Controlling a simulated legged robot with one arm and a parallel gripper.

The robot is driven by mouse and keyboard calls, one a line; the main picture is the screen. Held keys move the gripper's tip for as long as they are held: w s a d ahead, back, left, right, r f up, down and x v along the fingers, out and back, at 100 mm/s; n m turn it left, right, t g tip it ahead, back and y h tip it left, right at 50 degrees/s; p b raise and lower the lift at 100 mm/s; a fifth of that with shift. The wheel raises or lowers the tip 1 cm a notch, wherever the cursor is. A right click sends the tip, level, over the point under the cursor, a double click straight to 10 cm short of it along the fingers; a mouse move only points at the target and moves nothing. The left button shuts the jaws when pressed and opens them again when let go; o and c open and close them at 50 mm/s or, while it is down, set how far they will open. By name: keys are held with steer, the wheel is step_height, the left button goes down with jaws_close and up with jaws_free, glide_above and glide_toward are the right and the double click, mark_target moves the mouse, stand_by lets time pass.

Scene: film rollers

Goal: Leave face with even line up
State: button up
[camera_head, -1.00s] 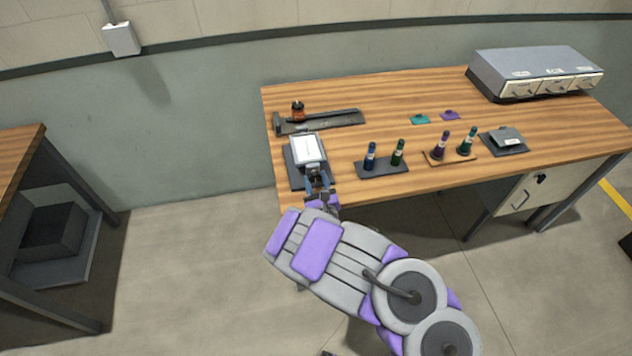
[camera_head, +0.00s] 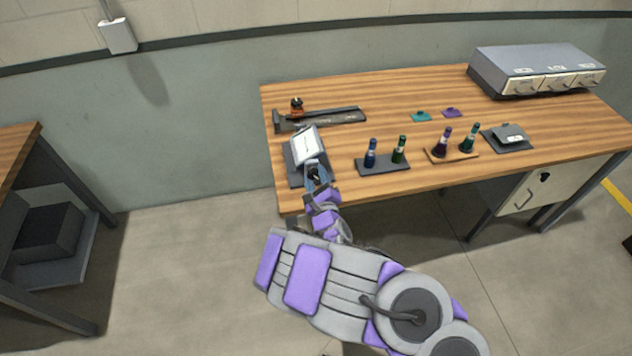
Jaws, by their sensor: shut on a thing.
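A white-faced plate or block (camera_head: 307,146) sits at the left front of the wooden table, over a dark pad (camera_head: 295,175). It now stands tilted relative to the pad. My gripper (camera_head: 314,170) is shut on its near edge, reaching in from the table's front. Markings on its face are too small to read, so I cannot tell whether a line on it is even. The fingertips are small and partly hidden by my wrist.
A dark ruler-like tool (camera_head: 320,120) and a small red-brown jar (camera_head: 297,107) lie behind it. Blue (camera_head: 371,153) and green (camera_head: 399,149) bottles stand on a tray to the right. A drawer box (camera_head: 535,70) stands at the back right.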

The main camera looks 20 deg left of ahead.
steer(key=n+b, duration=0.1)
steer(key=n, duration=0.5)
steer(key=shift+s+a+f+n, duration=0.1)
steer(key=shift+n, duration=0.2)
steer(key=n, duration=0.5)
steer(key=shift+f+n, duration=0.1)
steer(key=shift+n, duration=0.2)
steer(key=o, duration=1.1)
steer(key=shift+a, duration=0.1)
steer(key=shift+c, duration=0.2)
steer(key=shift+s+d, duration=0.45)
steer(key=shift+d, duration=0.05)
steer(key=p+v, duration=1)
steer(key=v, duration=0.6)
